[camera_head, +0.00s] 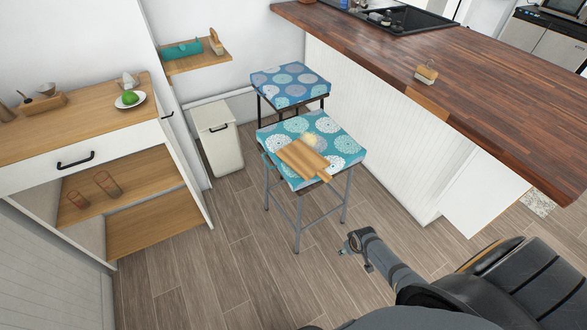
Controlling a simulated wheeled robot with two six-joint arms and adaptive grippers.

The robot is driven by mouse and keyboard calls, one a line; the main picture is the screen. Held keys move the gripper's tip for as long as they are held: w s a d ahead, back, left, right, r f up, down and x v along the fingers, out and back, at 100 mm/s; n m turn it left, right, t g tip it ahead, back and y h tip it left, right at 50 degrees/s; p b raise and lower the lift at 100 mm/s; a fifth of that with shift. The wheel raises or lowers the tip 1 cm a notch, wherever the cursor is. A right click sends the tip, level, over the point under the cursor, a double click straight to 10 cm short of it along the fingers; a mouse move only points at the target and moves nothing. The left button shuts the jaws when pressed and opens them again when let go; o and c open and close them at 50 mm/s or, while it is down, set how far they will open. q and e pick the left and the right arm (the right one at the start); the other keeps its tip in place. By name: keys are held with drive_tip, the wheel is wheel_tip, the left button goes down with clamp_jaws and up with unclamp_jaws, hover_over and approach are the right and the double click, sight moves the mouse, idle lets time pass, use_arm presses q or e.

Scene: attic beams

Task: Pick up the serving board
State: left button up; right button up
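The serving board (301,160) is a light wooden board with a short handle at its lower right end. It lies flat on the teal patterned seat of the nearer stool (346,144), with the handle near the seat's front edge. A pale yellow item (313,140) sits at the board's far edge; I cannot tell what it is. My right gripper (352,246) is over the floor, lower right of the stool and apart from the board. It holds nothing that I can see, and its finger opening is unclear. My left gripper is out of view.
A second stool (290,80) stands behind the nearer one. A white bin (219,140) and an open-shelved cabinet (90,135) are at left. A long wooden counter (470,60) runs along the right. The floor (230,255) in front of the stool is clear.

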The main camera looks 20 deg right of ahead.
drive_tip(key=w+d+r+t+b, duration=0.1)
drive_tip(key=w+r+b, duration=0.15)
drive_tip(key=w, duration=0.35)
drive_tip(key=w+d+r+b, duration=0.1)
drive_tip(key=w+r, duration=0.3)
drive_tip(key=w, duration=0.2)
drive_tip(key=n+y+b, duration=0.3)
drive_tip(key=n+b, duration=0.1)
drive_tip(key=b, duration=0.2)
approach(324, 174)
drive_tip(key=shift+t, duration=0.3)
drive_tip(key=x, duration=0.2)
drive_tip(key=b+x, duration=0.1)
drive_tip(key=x, duration=0.5)
drive_tip(key=shift+s+f+b, duration=0.2)
drive_tip(key=shift+f+b, duration=0.1)
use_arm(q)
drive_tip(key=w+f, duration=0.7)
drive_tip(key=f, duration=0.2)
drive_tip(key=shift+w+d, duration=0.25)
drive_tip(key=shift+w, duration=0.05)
use_arm(e)
drive_tip(key=shift+r, duration=0.1)
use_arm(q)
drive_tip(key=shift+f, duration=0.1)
use_arm(e)
clamp_jaws()
